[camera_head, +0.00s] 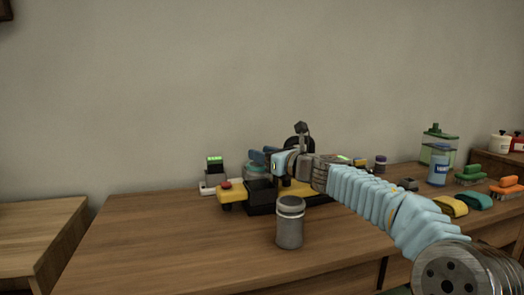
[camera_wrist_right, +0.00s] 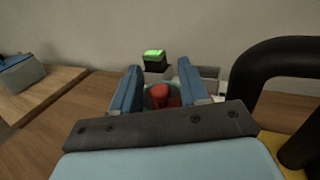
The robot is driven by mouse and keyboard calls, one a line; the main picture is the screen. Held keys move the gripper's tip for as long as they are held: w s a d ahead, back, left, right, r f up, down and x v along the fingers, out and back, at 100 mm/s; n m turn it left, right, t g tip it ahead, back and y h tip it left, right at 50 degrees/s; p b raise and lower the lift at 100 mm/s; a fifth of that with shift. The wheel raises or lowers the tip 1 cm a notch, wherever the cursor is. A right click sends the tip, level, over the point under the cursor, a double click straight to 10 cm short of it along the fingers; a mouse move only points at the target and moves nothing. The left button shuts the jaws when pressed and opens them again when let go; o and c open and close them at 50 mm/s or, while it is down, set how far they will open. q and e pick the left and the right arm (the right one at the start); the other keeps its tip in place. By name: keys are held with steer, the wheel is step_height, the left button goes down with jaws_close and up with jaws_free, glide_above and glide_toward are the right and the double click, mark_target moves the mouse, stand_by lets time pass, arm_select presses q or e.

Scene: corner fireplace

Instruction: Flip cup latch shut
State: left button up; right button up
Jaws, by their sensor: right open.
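My right arm reaches in from the right in the head view, and its gripper (camera_head: 262,158) is over the yellow and black device (camera_head: 232,193) on the table. In the right wrist view the blue fingers (camera_wrist_right: 160,86) stand apart. A red knob-like part (camera_wrist_right: 161,96) with a green rim shows between and beyond them; I cannot tell whether they touch it. A red part (camera_head: 226,184) also shows on the device's left end in the head view. A grey lidded canister (camera_head: 290,225) stands upright in front of the device. I cannot make out a cup latch. My left gripper is not seen.
A small box with a green display (camera_head: 215,165) stands behind the device. A black curved handle (camera_wrist_right: 262,75) rises close on the right in the wrist view. A green bottle (camera_head: 438,145), a blue can (camera_head: 438,168) and brushes stand to the right. The table's left front is clear.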

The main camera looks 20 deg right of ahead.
steer(key=shift+w+a, duration=0.2)
steer(key=shift+w, duration=0.1)
jaws_close()
